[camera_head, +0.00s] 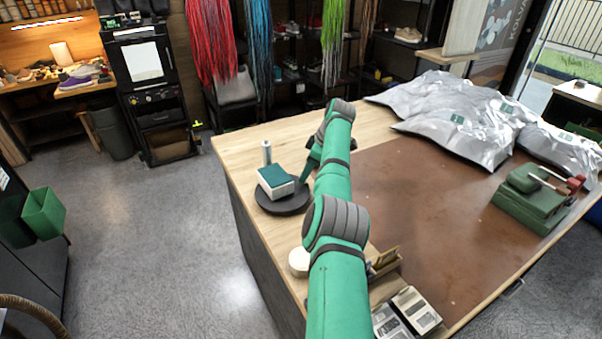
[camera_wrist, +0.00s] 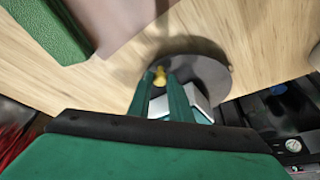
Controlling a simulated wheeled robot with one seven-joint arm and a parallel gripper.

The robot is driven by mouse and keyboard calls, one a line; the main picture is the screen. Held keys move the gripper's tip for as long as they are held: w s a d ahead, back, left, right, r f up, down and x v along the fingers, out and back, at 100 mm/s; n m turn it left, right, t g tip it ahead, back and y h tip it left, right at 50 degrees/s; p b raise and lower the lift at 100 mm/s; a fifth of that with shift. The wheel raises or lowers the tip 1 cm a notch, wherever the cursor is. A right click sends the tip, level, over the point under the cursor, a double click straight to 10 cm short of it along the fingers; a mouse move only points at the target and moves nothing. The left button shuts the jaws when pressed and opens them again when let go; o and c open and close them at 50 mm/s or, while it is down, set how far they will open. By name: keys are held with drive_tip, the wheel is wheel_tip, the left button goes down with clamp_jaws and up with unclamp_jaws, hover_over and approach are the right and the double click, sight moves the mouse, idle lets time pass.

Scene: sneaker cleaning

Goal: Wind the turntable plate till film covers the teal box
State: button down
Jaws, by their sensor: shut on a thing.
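The box (camera_head: 277,180) has a teal top and whitish sides, and sits on the dark round turntable plate (camera_head: 290,206) near the table's left edge. I cannot tell whether the white is film. In the wrist view the plate (camera_wrist: 207,72) shows below my gripper (camera_wrist: 161,80), and pale parts of the box (camera_wrist: 197,98) show beside and behind the fingers. A pale upright cylinder (camera_head: 266,152) stands just behind the box.
Silver bags (camera_head: 455,118) lie at the table's back right. A green press-like device (camera_head: 530,198) with a red handle stands at the right. A round cream item (camera_head: 299,262) and small boxes (camera_head: 415,310) lie near the front edge. The brown mat's (camera_head: 430,215) middle is clear.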

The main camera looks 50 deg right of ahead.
drive_tip(key=shift+w+a, duration=0.15)
drive_tip(key=shift+a, duration=0.05)
drive_tip(key=c, duration=1.7)
unclamp_jaws()
drive_tip(key=shift+o, duration=0.4)
drive_tip(key=shift+d, duration=0.1)
drive_tip(key=shift+s, duration=0.2)
drive_tip(key=v, duration=1)
drive_tip(key=shift+r, duration=0.4)
drive_tip(key=shift+d, duration=0.15)
